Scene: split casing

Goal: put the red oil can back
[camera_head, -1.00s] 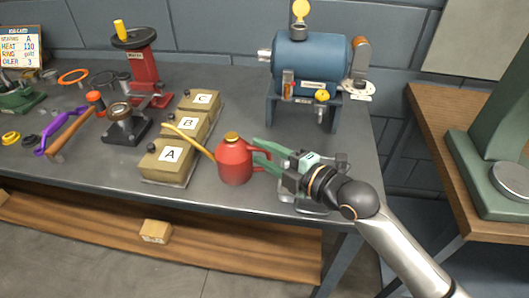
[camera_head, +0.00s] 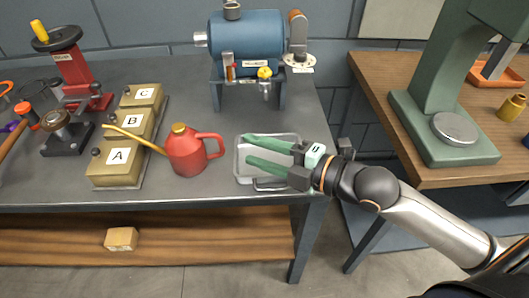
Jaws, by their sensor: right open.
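The red oil can (camera_head: 187,152) stands upright on the grey bench, with a yellow cap and a long yellow spout pointing left toward the boxes. Its handle is on the right side. My right gripper (camera_head: 247,149) is open and empty, with green fingers pointing left toward the can. The fingers are apart from the handle and over a shallow grey metal tray (camera_head: 240,178) at the bench's front right corner. The gripper hides part of the tray. My left gripper is not in view.
Brass boxes marked A (camera_head: 117,164), B and C stand left of the can. A blue motor-like machine (camera_head: 246,42) stands behind the tray. A red press (camera_head: 75,72) is at the back left. A wooden table with a green machine (camera_head: 440,110) is at the right, across a gap.

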